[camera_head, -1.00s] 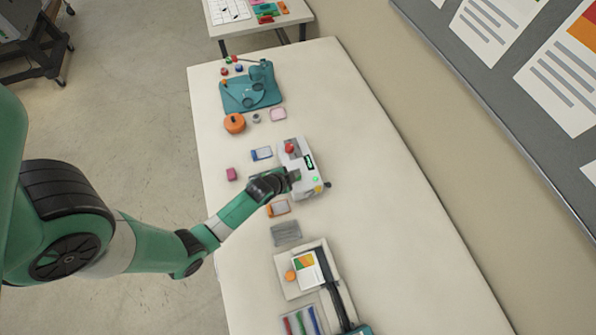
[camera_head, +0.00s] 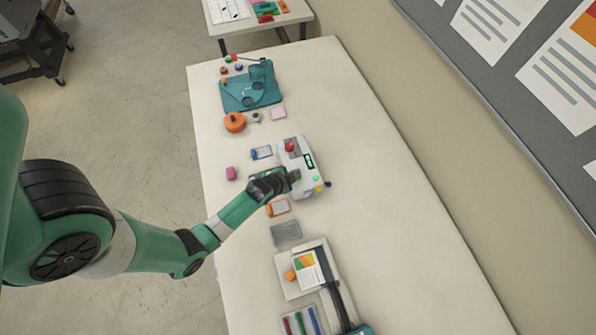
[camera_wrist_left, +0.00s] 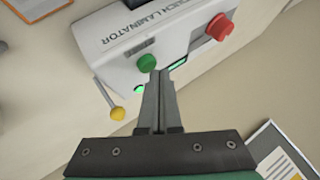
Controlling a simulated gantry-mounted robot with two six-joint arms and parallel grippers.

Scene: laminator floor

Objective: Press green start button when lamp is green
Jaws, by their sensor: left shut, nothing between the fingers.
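The white laminator (camera_head: 311,187) stands on the table, with a red knob (camera_head: 290,146) and a lit green lamp (camera_head: 315,178) on it. In the left wrist view I see the green start button (camera_wrist_left: 147,63), the red knob (camera_wrist_left: 219,27), and the green lamp glowing (camera_wrist_left: 140,89) below the button. My left gripper (camera_head: 294,176) is shut and empty over the laminator. In the left wrist view its fingertips (camera_wrist_left: 160,73) appear just beside the green button; I cannot tell whether they touch it. In the head view the gripper hides the button. My right gripper is not in view.
A yellow-tipped lever (camera_wrist_left: 118,114) sticks out from the laminator. The table's right side is clear.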

